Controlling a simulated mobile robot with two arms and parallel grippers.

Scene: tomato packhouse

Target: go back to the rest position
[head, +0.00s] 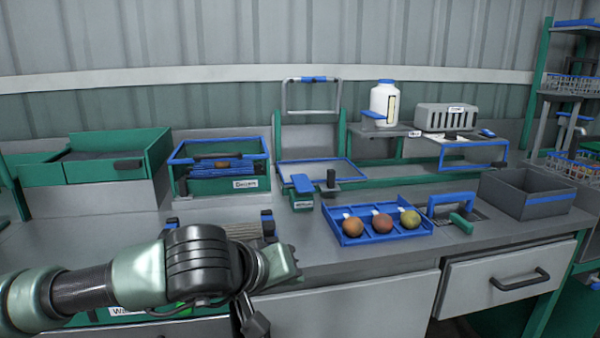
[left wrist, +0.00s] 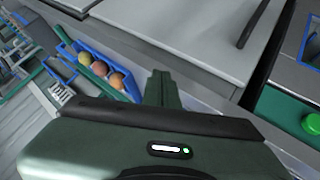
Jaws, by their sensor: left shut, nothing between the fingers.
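My left arm comes in from the left in the head view and ends in front of the bench's front edge. My left gripper (head: 282,264) is at the end of it, partly hidden by the wrist. In the left wrist view the fingers of the left gripper (left wrist: 163,88) are together, with nothing between them. The gripper is in front of the drawer fronts, apart from the tray of tomatoes. My right gripper is in neither view.
A blue tray (head: 388,236) holding three tomatoes stands on the bench (head: 300,250). A grey bin (head: 531,205) stands at the right, above a drawer (head: 508,277). Green bins (head: 119,154) stand at the back left. A green button (left wrist: 311,123) shows at the right in the wrist view.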

